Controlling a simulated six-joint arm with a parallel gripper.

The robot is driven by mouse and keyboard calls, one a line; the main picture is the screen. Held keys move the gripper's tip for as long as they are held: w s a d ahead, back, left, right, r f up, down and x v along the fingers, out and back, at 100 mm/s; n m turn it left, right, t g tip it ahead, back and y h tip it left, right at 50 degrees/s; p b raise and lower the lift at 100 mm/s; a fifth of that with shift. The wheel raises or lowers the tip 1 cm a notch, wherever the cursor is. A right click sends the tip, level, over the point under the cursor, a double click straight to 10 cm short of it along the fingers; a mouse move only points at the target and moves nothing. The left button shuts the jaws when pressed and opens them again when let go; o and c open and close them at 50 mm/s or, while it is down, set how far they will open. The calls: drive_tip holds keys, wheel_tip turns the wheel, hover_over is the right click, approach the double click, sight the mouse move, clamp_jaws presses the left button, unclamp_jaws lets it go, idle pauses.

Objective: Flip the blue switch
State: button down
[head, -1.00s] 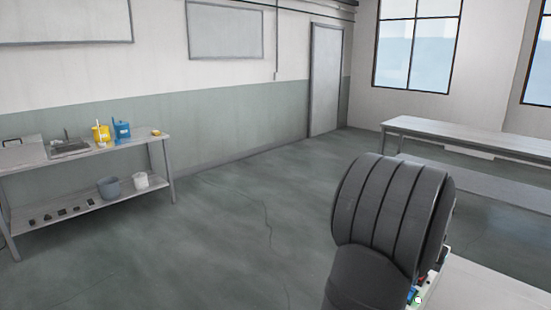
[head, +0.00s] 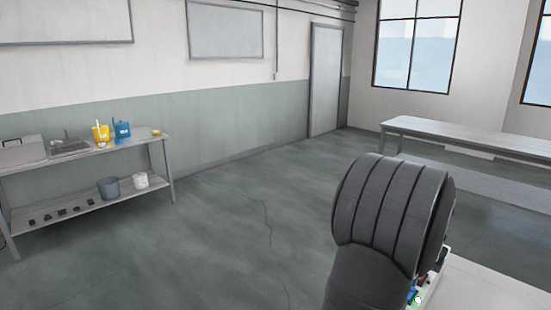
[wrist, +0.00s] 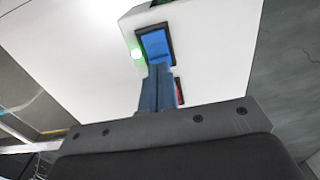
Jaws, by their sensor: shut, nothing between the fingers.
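The blue switch (wrist: 155,47) sits in a dark frame on a white panel in the wrist view, with a lit green light (wrist: 137,55) beside it on the left. My gripper (wrist: 158,70) is shut, its fingertips together just in front of the switch's lower part and overlapping it in the picture. I cannot tell whether they touch it. A small red part (wrist: 179,90) shows partly behind the fingers. In the head view my arm hides most of the panel; a bit of blue (head: 411,297) and a light (head: 418,299) show at its edge.
A white surface (head: 480,290) extends at the lower right of the head view. A bench (head: 90,145) with blue and yellow containers stands far left, and a long table (head: 460,140) at the back right. The floor between is clear.

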drive_tip(key=shift+f, duration=0.8)
drive_tip(key=shift+r, duration=3.55)
drive_tip(key=shift+f, duration=0.15)
wheel_tip(320, 180, down, 7)
drive_tip(key=shift+r, duration=0.15)
drive_tip(key=shift+r, duration=0.1)
